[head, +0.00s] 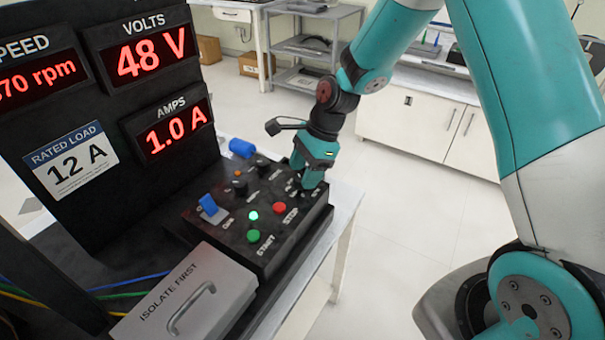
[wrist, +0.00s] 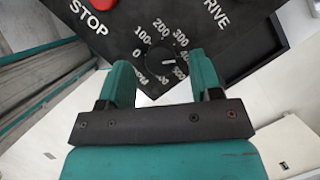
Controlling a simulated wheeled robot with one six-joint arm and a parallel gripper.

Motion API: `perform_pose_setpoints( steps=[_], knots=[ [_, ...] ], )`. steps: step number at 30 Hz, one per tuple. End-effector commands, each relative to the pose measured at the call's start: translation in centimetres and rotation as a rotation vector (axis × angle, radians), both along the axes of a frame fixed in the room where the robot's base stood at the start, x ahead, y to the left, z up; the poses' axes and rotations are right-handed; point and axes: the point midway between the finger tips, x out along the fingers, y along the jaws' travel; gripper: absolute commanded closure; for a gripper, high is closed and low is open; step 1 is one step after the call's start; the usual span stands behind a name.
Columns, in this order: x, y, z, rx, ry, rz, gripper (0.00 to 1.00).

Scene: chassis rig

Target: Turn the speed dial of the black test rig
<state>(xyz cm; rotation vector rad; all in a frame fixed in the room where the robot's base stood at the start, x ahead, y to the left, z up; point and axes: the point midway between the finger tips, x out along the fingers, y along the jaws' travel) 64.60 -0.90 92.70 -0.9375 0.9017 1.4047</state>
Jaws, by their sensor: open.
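The speed dial (wrist: 162,58) is a small black knob in the wrist view, ringed by white numbers from 0 to 500. A light mark on its right side points towards the 400–500 part of the scale. My gripper (wrist: 160,70) is open, with one teal finger on each side of the dial; contact cannot be told. In the head view my gripper (head: 310,183) is down at the right end of the black test rig's control panel (head: 225,240) and hides the dial. The speed display (head: 38,80) shows red digits ending in 70 rpm; its left edge is cut off.
A red STOP button (head: 280,208) and a green START button (head: 253,236) are left of my gripper. A blue switch (head: 208,205) and a grey ISOLATE FIRST cover (head: 185,295) are farther left. The displays read 48 V (head: 150,55) and 1.0 A (head: 178,130).

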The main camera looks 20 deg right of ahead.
Motion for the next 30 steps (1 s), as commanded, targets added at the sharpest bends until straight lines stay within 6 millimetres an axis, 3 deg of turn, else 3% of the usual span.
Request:
perform_pose_setpoints(
  steps=[6,14,20,30],
  knots=[
    [-0.03,0.54,-1.37,-0.001,0.0,0.0,0.41],
    [-0.01,0.57,-1.42,-0.001,-0.001,0.0,0.41],
    [-0.02,0.56,-1.4,-0.001,-0.001,0.0,0.87],
    [0.0,0.56,-1.26,0.0,0.0,0.036,0.89]
  ],
)
